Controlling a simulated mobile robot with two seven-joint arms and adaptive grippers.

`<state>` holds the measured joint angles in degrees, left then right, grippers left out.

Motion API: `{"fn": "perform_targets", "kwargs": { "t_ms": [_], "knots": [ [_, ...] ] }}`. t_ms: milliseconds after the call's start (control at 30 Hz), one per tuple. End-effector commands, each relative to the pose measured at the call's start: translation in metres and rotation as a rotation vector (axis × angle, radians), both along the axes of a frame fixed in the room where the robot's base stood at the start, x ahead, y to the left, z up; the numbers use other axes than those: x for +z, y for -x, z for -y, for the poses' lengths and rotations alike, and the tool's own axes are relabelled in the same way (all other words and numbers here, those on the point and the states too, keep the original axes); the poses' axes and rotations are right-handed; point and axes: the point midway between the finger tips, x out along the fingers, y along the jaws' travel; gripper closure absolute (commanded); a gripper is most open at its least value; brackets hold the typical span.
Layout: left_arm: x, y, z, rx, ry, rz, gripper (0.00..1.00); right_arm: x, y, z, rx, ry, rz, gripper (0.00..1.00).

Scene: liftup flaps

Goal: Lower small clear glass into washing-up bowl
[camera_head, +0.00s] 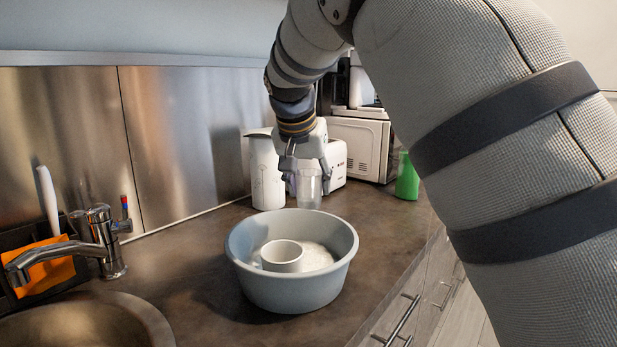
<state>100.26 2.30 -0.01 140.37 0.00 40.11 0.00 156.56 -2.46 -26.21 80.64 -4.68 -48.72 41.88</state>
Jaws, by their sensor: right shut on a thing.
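A small clear glass (309,189) stands upright behind the washing-up bowl, in the grasp of my right gripper (309,176). The gripper points down and is shut on the glass. My left gripper is not in view.
The brown counter (200,262) is clear to the left of the bowl. A sink (85,325) and tap (103,240) are at the left. A white kettle-like container (264,172), a white toaster (336,160) and a green bottle (407,178) stand behind. A metal backsplash (170,130) lines the wall.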

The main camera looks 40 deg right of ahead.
Motion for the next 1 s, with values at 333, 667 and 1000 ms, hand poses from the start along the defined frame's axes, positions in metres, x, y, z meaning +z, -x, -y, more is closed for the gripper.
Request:
{"fn": "perform_targets", "kwargs": {
  "t_ms": [333, 667, 1000],
  "knots": [
    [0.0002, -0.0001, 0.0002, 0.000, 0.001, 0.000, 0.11, -0.0015, -0.0006, 0.0010, 0.001, 0.001, 0.001, 0.87],
    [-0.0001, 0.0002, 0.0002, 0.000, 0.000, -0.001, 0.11, -0.0016, -0.0051, 0.0072, 0.002, 0.000, 0.000, 0.87],
    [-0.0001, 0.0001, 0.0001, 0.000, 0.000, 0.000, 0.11, -0.0013, -0.0051, 0.0069, 0.001, 0.001, 0.001, 0.87]
  ]
}}
